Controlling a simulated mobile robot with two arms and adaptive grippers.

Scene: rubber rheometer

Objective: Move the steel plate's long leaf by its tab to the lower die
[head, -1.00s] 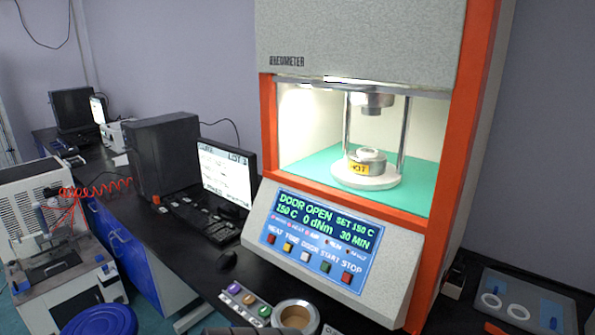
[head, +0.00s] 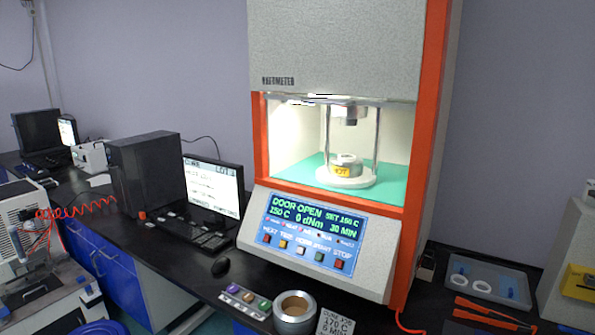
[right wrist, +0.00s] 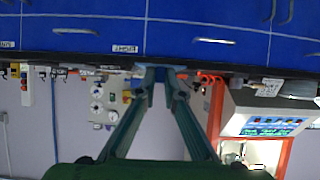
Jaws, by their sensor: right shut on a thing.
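The lower die (head: 346,170), a round metal piece with a yellow label, stands on a white disc inside the open rheometer chamber. The upper die (head: 350,118) hangs apart above it. My right gripper (right wrist: 158,78) shows only in the right wrist view, pointing towards the bench front. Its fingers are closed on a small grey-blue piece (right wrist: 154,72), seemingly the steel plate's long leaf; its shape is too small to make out. Neither gripper shows in the head view.
The rheometer's control panel (head: 310,232) slopes out below the chamber and reads DOOR OPEN. A metal ring (head: 295,315) and a button box (head: 245,300) stand before it. A tray (head: 490,282) with white rings and orange-handled tools (head: 490,312) lie at right.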

